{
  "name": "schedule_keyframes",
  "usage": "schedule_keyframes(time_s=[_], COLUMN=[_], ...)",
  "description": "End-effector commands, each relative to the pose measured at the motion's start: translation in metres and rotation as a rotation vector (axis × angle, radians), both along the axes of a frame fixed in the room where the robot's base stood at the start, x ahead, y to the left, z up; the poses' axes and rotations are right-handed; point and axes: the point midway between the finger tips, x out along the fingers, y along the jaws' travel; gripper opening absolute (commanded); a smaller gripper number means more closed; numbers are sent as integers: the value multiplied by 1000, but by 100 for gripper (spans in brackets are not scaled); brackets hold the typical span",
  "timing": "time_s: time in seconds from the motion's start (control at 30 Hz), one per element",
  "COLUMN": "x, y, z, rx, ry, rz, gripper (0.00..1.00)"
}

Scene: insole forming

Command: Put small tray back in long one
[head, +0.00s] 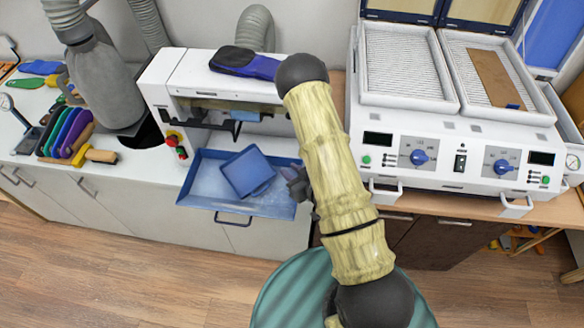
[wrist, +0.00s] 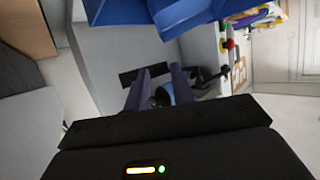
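The long blue tray (head: 210,190) sticks out from the front of the white machine, with a dark handle on its front. The small blue tray (head: 247,172) is in or over the long tray, turned at an angle and seemingly tilted; its exact contact is unclear. My gripper (head: 297,184) is by the long tray's right end, partly hidden by my arm. In the wrist view my gripper (wrist: 156,82) has its two fingers apart, with no tray between them. Blue tray parts show at that view's top edge, beyond the fingertips; I cannot tell which tray each belongs to.
The white machine (head: 190,75) stands behind the trays, with a dark blue item (head: 245,63) on top. A two-bed heater unit (head: 455,145) stands to the right. Insoles or tools (head: 70,135) lie at left. A green round thing (head: 290,290) is below my arm.

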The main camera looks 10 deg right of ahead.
Motion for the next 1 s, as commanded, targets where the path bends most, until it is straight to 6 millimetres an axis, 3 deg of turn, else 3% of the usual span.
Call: schedule_keyframes(time_s=[0.63, 1.0], x=[1, 23], y=[0, -19], z=[1, 28], rx=[-4, -142], ry=[3, 164], rz=[-2, -103], gripper=[24, 24])
